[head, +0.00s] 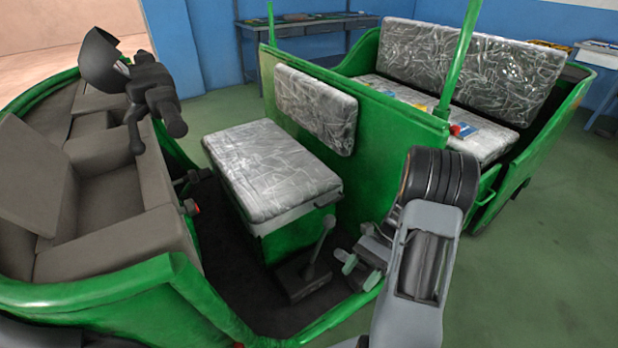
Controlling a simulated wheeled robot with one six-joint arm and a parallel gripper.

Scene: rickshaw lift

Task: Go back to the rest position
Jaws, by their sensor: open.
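My gripper (360,271) is low in the middle of the head view, at the end of my grey arm, which rises from the bottom edge and bends at a dark joint. Its two pale green fingertips are apart, and nothing shows between them. It is just right of a grey floor lever (318,248) with a dark base (302,276), inside the green rickshaw (400,135). I cannot tell whether the gripper touches the lever. My arm hides part of the rickshaw's side and floor.
The plastic-wrapped driver's seat (270,168) is behind and left of my gripper. The handlebar (150,95) and grey dash (110,205) are at the left. A wrapped rear bench (470,75) is at the back. Green floor (545,270) at the right is clear.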

